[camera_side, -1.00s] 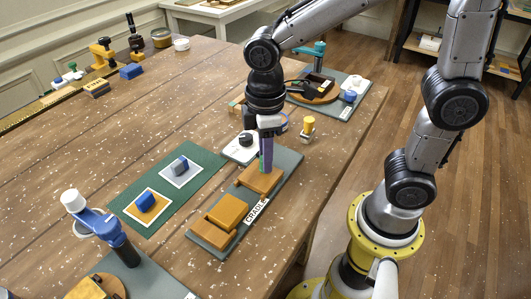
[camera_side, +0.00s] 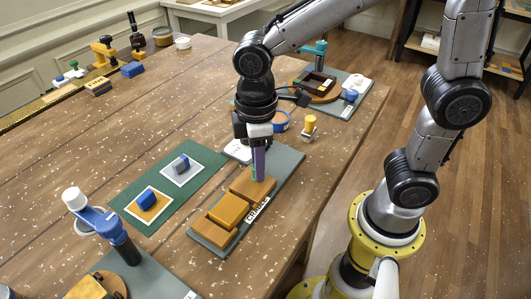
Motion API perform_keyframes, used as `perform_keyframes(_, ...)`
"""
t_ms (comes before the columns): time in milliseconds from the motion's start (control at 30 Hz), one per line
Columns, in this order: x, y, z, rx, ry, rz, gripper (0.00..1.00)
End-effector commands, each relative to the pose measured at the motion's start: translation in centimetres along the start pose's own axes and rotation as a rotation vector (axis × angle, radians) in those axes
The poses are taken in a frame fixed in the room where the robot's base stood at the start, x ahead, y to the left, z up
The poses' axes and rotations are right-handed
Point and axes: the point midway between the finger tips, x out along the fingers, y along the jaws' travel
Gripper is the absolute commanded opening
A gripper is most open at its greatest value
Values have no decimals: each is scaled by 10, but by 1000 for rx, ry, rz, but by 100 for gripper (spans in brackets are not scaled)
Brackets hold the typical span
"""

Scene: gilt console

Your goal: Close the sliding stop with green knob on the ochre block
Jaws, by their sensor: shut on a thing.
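My gripper (camera_side: 258,163) points straight down and is shut on the green knob (camera_side: 253,171) of the sliding stop. The fingers hide most of the knob. The sliding stop (camera_side: 246,188) is a tan-brown block on a grey base plate (camera_side: 287,167) labelled "CRADLE". The ochre block (camera_side: 228,209) lies on the same plate, to the lower left of the stop. Only a thin dark line shows between stop and block; I cannot tell whether they touch. A brown end block (camera_side: 213,233) stands against the ochre block's other side.
A blue-armed fixture (camera_side: 103,225) stands at lower left. A yellow-topped peg (camera_side: 309,125) stands right of my gripper.

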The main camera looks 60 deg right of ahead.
Motion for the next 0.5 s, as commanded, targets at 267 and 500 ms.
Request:
perform_keyframes(267, -1, -14, -15, -1, 5, 2, 0)
perform_keyframes(500, -1, -13, -15, 0, 5, 1, 38)
